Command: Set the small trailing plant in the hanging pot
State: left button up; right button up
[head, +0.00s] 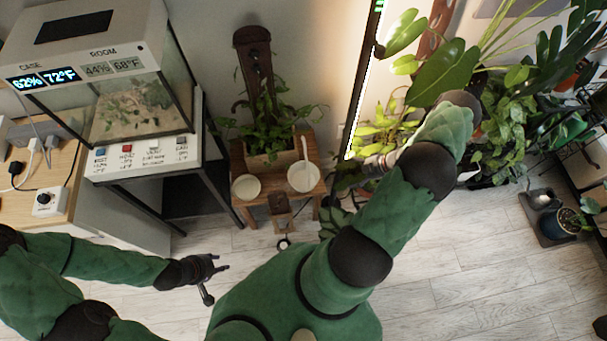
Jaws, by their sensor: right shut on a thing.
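My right gripper (367,166) is at the right of the wooden stool, pointing left, and is shut. Green leaves (345,178) show at its fingertips; they look like the small trailing plant, but its pot is hidden or too small to tell. My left gripper (212,275) is low at the left over the floor, its fingers spread, open and empty. I cannot pick out the hanging pot for certain.
A wooden stool (238,157) carries a leafy plant in a wooden box (268,160) and two white bowls (245,187) (303,178). A glass terrarium (135,105) stands at the left. Large plants (505,110) crowd the right. A blue pot (563,224) sits right. The front floor is clear.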

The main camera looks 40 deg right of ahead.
jog(key=w+a+b, duration=0.3)
jog(key=w+a, duration=0.7)
jog(key=w, duration=0.2)
jog(key=shift+w+a+f+g+h+b, duration=0.35)
jog(key=shift+w+a+f+g+b, duration=0.15)
jog(key=shift+f, duration=0.8)
jog(key=shift+w+a+f+g+h+b, duration=0.4)
jog(key=shift+w+f+b, duration=0.25)
jog(key=shift+f, duration=0.65)
jog(key=shift+w+a+f+g+h+b, duration=0.35)
jog(key=shift+w+f+g+b, duration=0.2)
jog(key=shift+f, duration=0.75)
jog(key=shift+f, duration=0.1)
jog(key=shift+f, duration=0.15)
jog(key=o, duration=1.1)
jog(key=shift+s, duration=0.1)
jog(key=shift+o, duration=0.3)
